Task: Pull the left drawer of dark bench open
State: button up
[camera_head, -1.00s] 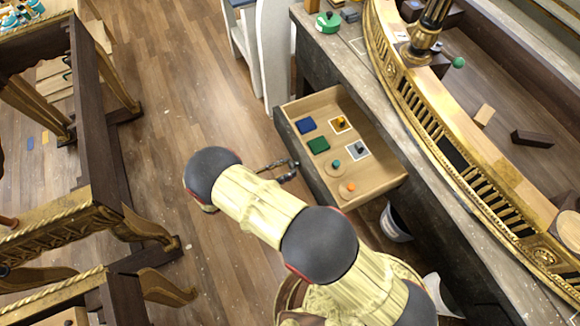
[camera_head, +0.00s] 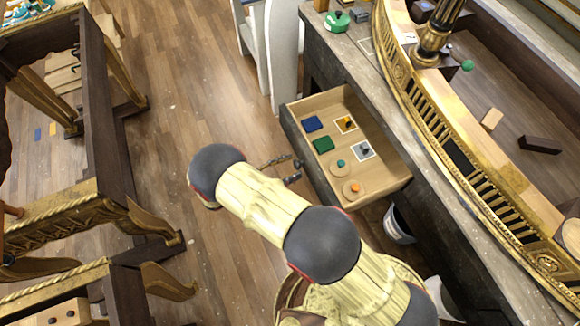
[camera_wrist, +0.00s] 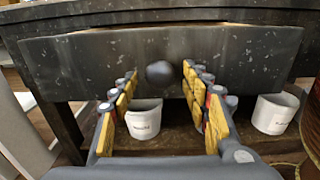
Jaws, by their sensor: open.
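The dark bench (camera_head: 328,50) runs diagonally on the right in the head view. Its drawer (camera_head: 375,150) stands pulled well out, with its inside showing. The dark drawer front (camera_wrist: 90,65) fills the upper wrist view, with a round dark knob (camera_wrist: 160,73) at its middle. My gripper (camera_head: 287,170) is just in front of the drawer front, with its fingers spread. In the wrist view my gripper (camera_wrist: 159,78) has one yellow-padded finger on each side of the knob, with gaps between. I cannot tell whether the fingertips reach past the knob.
The drawer holds blue (camera_head: 313,123) and green (camera_head: 323,144) squares and several small knobbed pieces. White buckets (camera_wrist: 143,118) (camera_wrist: 274,112) stand under the bench. A white chair (camera_head: 280,50) is behind the drawer. Gilt-legged tables (camera_head: 100,190) stand left, with clear wood floor between.

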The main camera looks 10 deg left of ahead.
jog(key=v, duration=1.1)
jog(key=shift+s+a, duration=0.2)
jog(key=shift+a, duration=0.05)
jog(key=shift+f, duration=0.1)
jog(key=s+d+f+m+g+y, duration=0.2)
jog(key=s+d+f+m+g, duration=0.15)
jog(key=s+d, duration=0.2)
jog(key=w+d+r+m+g+y, duration=0.1)
jog(key=d+r+m+g+y, duration=0.4)
jog(key=r, duration=0.7)
jog(key=d+r+m+g+y, duration=0.3)
jog(key=d+r+m+y, duration=0.3)
jog(key=r, duration=0.6)
jog(key=s+d+r+m+t+y, duration=0.2)
jog(key=d+r+m+t, duration=0.5)
jog(key=d+r, duration=1.2)
jog(key=s+d+m, duration=0.1)
jog(key=m, duration=0.2)
jog(key=shift+d, duration=0.3)
